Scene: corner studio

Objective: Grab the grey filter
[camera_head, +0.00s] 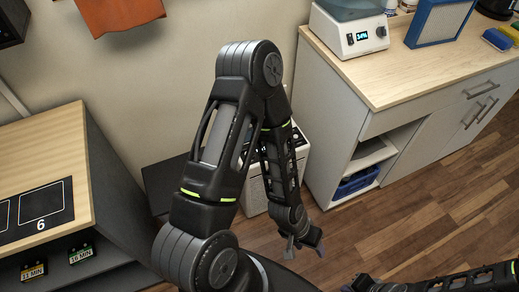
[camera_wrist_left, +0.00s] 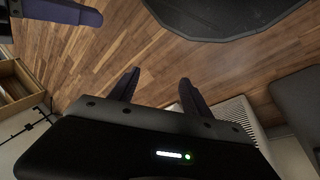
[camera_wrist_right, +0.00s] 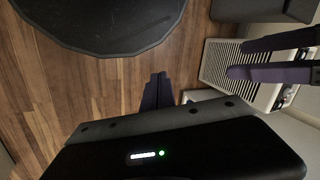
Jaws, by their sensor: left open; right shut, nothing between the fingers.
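A blue-framed panel (camera_head: 440,22) with a greyish face stands on the wooden counter at the upper right of the head view. It looks like a filter, but I cannot make out a plainly grey one. My left gripper (camera_head: 304,247) hangs low above the floor, far below the counter. Its fingers are apart and empty in the left wrist view (camera_wrist_left: 157,88). My right gripper (camera_wrist_right: 158,84) is shut and empty over the floor in the right wrist view. In the head view, the right arm only enters at the lower right corner.
A white appliance with a display (camera_head: 350,30) stands on the counter (camera_head: 400,72), left of the panel. A white slotted unit (camera_wrist_right: 222,65) stands on the floor close to my left gripper. A wooden-topped cabinet (camera_head: 45,150) is at left. Floor in front of the counter is clear.

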